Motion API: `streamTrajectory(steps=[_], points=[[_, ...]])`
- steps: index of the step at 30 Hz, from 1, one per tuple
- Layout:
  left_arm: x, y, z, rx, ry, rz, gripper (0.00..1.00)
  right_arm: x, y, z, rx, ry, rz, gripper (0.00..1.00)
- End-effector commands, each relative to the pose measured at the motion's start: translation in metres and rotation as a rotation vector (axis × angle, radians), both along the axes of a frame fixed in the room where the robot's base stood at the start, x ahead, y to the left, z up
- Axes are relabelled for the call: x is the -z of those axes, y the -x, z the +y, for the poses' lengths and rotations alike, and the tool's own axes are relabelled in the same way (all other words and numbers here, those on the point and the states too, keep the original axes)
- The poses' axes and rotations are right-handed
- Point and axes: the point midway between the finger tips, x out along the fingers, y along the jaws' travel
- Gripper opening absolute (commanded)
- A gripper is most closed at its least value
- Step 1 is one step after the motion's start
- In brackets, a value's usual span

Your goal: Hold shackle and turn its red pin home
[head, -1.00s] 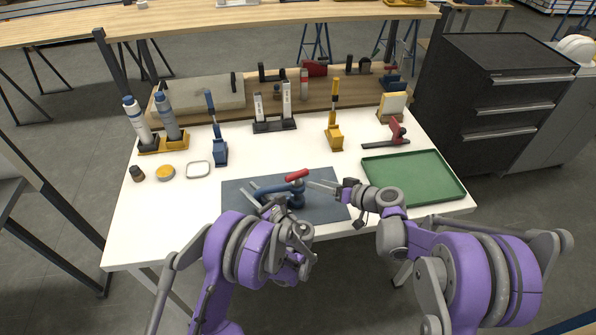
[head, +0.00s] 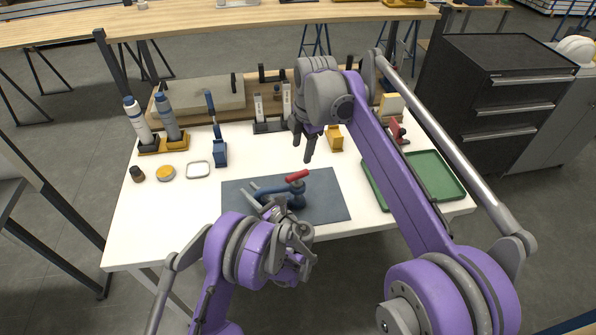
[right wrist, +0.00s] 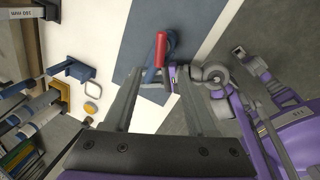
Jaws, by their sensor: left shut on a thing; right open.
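The blue shackle (head: 272,188) is over the dark grey mat. Its red pin (head: 297,176) lies across its right end, bar pointing up and right. My left gripper (head: 258,200) is shut on the shackle from the near side; my own wrist partly hides the grip. My right gripper (head: 303,150) is raised above the table beyond the mat, fingers down, open and empty, apart from the pin. In the right wrist view the red pin (right wrist: 161,46) shows ahead of the open fingers (right wrist: 157,78), with the shackle (right wrist: 172,44) beside it. How far the pin is screwed in, I cannot tell.
The mat (head: 335,205) has bare room on its right. A green tray (head: 445,190) stands at the right edge. Blue (head: 220,152) and yellow (head: 335,140) upright tools stand behind the mat, the yellow one close to my right gripper. Bottles (head: 168,120) stand at back left.

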Motion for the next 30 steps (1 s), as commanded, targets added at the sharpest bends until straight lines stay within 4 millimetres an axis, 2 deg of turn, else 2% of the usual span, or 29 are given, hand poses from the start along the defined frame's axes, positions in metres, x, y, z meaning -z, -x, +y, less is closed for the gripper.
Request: streamTrajectory(steps=[5, 12, 18, 24, 30], points=[[-0.001, 0.000, 0.000, 0.000, -0.001, -0.002, 0.00, 0.023, -0.004, 0.002, -0.002, 0.004, 0.000, 0.57], [-0.001, 0.000, 0.000, 0.000, -0.001, -0.002, 0.00, 0.071, -0.012, 0.007, -0.002, 0.003, 0.000, 0.57], [-0.001, 0.000, 0.000, 0.000, -0.001, -0.002, 0.00, 0.101, -0.018, 0.011, -0.001, 0.002, 0.000, 0.57], [-0.001, 0.000, 0.000, 0.000, -0.001, -0.002, 0.00, 0.114, -0.020, 0.012, -0.001, 0.002, -0.001, 0.57], [-0.001, 0.000, 0.000, 0.000, -0.001, -0.002, 0.00, 0.115, -0.020, 0.012, -0.001, 0.001, -0.001, 0.57]])
